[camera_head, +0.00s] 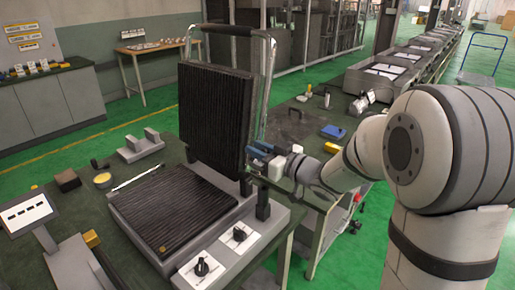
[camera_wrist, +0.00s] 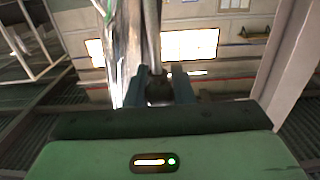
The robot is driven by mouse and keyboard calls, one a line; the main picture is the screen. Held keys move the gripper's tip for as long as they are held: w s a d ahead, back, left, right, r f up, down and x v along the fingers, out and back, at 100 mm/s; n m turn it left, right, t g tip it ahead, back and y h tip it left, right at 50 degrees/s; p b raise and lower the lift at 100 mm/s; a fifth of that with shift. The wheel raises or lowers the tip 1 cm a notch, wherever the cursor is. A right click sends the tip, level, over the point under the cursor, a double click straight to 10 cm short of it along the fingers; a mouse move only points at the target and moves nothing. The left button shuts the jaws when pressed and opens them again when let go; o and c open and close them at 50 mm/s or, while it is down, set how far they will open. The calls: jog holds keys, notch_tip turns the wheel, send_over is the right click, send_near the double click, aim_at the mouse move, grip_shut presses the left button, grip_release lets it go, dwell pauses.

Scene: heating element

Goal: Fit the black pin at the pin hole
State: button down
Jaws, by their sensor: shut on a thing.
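My gripper (camera_head: 258,151) is at the right edge of the upright black ribbed panel, above the hinge side of the heating element. Its blue fingers (camera_wrist: 162,88) point away from the wrist camera. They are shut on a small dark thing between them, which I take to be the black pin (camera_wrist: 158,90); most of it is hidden. In the head view I cannot make out the pin. The pin hole cannot be made out in either view. The heating element's lower ribbed plate (camera_head: 172,208) lies flat on its grey base (camera_head: 222,240), with the panel (camera_head: 214,112) standing behind it.
A black post (camera_head: 262,206) stands on the base just below my gripper. A bent metal tube frame (camera_head: 270,80) rises behind the panel. A blue-topped item (camera_head: 333,132) lies on the rear green table.

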aim_at(258, 169)
jog(key=shift+f+b, duration=0.7)
jog(key=shift+f, duration=0.6)
jog(key=shift+f+b, duration=1.9)
jog(key=shift+f, duration=0.25)
dwell(0.5)
jog(key=shift+r, duration=0.15)
notch_tip(258, 169, up, 3)
jog(key=p, duration=0.2)
jog(key=shift+r+p, duration=0.2)
jog(key=shift+p, duration=0.2)
jog(key=shift+f+b, duration=1.5)
jog(key=shift+f, duration=0.2)
dwell(1.4)
